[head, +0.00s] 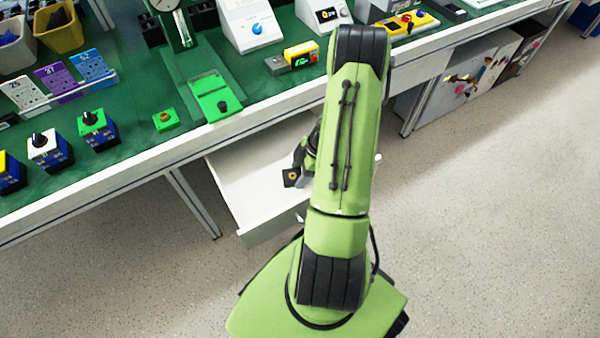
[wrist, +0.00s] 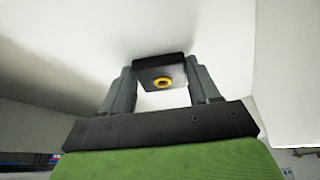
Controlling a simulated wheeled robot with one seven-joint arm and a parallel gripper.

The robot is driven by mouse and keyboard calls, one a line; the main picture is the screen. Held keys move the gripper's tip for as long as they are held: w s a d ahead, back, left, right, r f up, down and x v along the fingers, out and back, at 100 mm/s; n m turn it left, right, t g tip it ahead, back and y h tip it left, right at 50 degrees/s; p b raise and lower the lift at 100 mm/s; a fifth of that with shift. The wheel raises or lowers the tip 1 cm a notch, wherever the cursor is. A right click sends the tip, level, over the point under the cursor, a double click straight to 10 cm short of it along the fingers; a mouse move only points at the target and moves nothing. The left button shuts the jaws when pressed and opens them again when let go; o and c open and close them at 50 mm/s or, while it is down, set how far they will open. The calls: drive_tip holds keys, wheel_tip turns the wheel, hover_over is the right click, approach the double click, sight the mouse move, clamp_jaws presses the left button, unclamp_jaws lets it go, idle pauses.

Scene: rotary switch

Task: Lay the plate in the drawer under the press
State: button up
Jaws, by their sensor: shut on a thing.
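The plate (head: 292,178) is a small dark square piece with a yellow ring. It shows over the open white drawer (head: 248,192), left of my arm. My gripper (head: 300,174) is partly hidden behind my green arm in the head view. In the wrist view my gripper (wrist: 162,80) is shut on the plate (wrist: 150,73), one finger at each side. Pale drawer surfaces lie around it. I cannot tell whether the plate touches the drawer floor. The green press (head: 175,28) stands on the bench above the drawer.
The green-topped bench (head: 140,150) has its front edge above the drawer. Switch boxes (head: 97,130), a yellow-and-grey box (head: 292,57) and white instruments (head: 252,28) stand on it. The drawer's left part looks empty. My arm hides its right part.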

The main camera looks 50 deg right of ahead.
drive_tip(key=shift+r, duration=0.1)
drive_tip(key=o, duration=1.1)
drive_tip(key=p+v, duration=0.4)
drive_tip(key=v, duration=0.8)
wheel_tip(320, 180, up, 10)
drive_tip(key=m+h, duration=0.1)
drive_tip(key=m, duration=0.1)
hover_over(291, 178)
drive_tip(key=a+r+m+h, duration=0.2)
drive_tip(key=a+r, duration=0.5)
drive_tip(key=a, duration=0.1)
drive_tip(key=s+a+r+m+t, duration=0.1)
drive_tip(key=s+a+r+m, duration=0.1)
drive_tip(key=s+a, duration=0.1)
drive_tip(key=s+a+r+m+t, duration=0.1)
drive_tip(key=s+a+r+m, duration=0.1)
drive_tip(key=s+a+r, duration=0.1)
drive_tip(key=s+a+r+m, duration=0.2)
drive_tip(key=s+a, duration=0.3)
drive_tip(key=shift+r+t+h, duration=0.3)
drive_tip(key=shift+r+t, duration=0.1)
